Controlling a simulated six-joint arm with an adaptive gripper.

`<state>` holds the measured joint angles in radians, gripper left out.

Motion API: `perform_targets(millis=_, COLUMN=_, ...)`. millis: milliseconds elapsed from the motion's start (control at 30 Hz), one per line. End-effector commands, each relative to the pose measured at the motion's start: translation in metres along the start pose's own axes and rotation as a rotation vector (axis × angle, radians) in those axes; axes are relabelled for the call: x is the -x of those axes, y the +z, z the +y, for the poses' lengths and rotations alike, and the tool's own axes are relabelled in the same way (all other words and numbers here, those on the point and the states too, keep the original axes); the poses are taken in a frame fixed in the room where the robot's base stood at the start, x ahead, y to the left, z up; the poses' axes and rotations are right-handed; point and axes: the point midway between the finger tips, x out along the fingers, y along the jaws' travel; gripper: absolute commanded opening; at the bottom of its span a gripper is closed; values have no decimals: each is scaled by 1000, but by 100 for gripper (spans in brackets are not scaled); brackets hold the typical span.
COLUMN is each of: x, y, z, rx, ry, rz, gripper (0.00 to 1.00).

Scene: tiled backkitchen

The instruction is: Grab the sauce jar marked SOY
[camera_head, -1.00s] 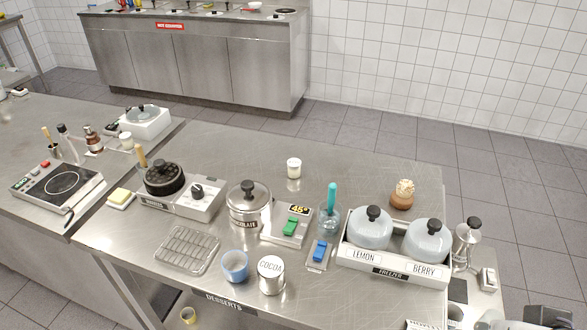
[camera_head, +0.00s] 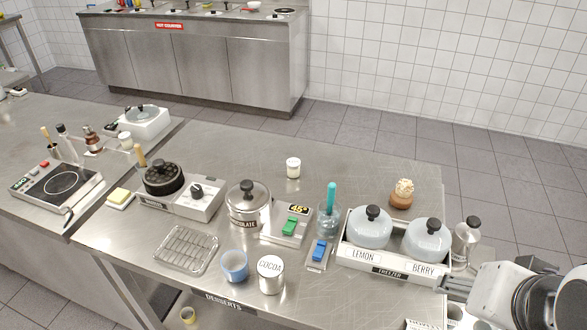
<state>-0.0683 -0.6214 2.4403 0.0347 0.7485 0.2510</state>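I can read no label SOY on any jar in the head view. A small glass jar with white contents (camera_head: 293,168) stands alone at the back of the steel counter. A dark brown bottle (camera_head: 92,140) and a slim dark-topped bottle (camera_head: 64,137) stand on the left counter, too small to read. My gripper (camera_head: 456,287) comes in from the lower right, just right of the freezer box. Its fingers are small and partly hidden, so I cannot tell whether they are open.
The freezer box (camera_head: 377,268) holds LEMON and BERRY tubs. The back steel counter (camera_head: 190,63) lies across the aisle.

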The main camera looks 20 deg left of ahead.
Motion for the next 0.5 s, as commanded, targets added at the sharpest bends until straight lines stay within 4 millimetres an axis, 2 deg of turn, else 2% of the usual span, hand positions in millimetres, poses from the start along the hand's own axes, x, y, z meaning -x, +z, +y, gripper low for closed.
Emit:
perform_targets(millis=200, x=-22, y=-44, z=-40, rx=-207, ry=-79, rz=45, gripper=49)
perform_targets(millis=500, x=-54, y=-94, z=-99, rx=-507, ry=-199, rz=81, gripper=49)
